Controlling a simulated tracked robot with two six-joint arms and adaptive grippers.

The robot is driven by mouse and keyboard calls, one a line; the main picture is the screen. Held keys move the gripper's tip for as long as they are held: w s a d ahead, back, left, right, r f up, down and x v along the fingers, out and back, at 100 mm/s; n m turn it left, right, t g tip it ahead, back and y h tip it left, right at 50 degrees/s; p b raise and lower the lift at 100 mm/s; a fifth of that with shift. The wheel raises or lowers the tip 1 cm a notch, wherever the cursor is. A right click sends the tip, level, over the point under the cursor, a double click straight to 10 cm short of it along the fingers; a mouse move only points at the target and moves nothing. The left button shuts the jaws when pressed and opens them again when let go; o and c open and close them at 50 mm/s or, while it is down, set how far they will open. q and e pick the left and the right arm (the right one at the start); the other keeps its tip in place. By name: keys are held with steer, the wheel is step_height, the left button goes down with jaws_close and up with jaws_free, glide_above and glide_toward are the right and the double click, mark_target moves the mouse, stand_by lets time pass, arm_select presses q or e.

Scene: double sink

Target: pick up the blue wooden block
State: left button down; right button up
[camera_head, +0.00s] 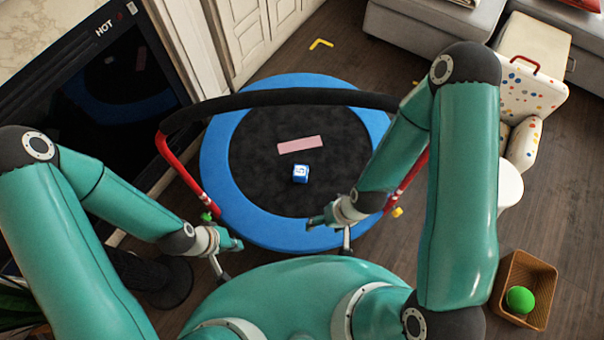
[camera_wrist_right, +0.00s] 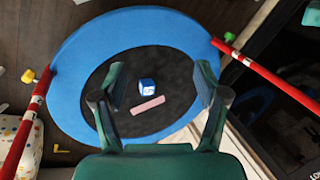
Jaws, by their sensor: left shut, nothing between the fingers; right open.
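The blue block (camera_head: 300,174) has a white face with a blue mark and lies on the black mat of a small round trampoline (camera_head: 222,190). It also shows in the right wrist view (camera_wrist_right: 147,86), between and beyond the fingers. My right gripper (camera_head: 316,221) is over the near blue rim of the trampoline, apart from the block; in the right wrist view (camera_wrist_right: 160,90) its fingers are spread and empty. My left gripper (camera_head: 236,243) is shut and empty at the trampoline's near left edge, away from the block.
A pink flat block (camera_head: 300,144) lies just behind the blue block. A black padded handlebar on red posts (camera_head: 180,163) crosses above the trampoline. A wicker basket (camera_head: 541,268) with a green ball (camera_head: 520,299) stands at the lower right. A spotted chair (camera_head: 530,95) stands at the right.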

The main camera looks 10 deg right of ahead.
steer(key=shift+o, duration=0.9)
step_height(320, 180, down, 19)
steer(key=b, duration=1.7)
steer(key=shift+w+b, duration=0.25)
steer(key=shift+b, duration=0.1)
steer(key=m+h+b, duration=0.2)
steer(key=h+b, duration=0.3)
steer(key=b, duration=0.5)
glide_toward(301, 170)
steer(key=shift+t, duration=0.5)
steer(key=f+b, duration=0.1)
steer(key=f, duration=0.4)
steer(key=f+b, duration=0.1)
steer(key=f, duration=0.1)
steer(key=shift+d+f+b, duration=0.2)
steer(key=shift+d+b, duration=0.1)
steer(key=shift+w+d+f+b, duration=0.15)
steer(key=shift+f+b, duration=0.45)
steer(key=shift+f, duration=0.75)
steer(key=shift+w+a+f+b, duration=0.15)
steer(key=shift+f+b, duration=0.4)
steer(key=shift+f, duration=0.75)
steer(key=shift+d, duration=0.1)
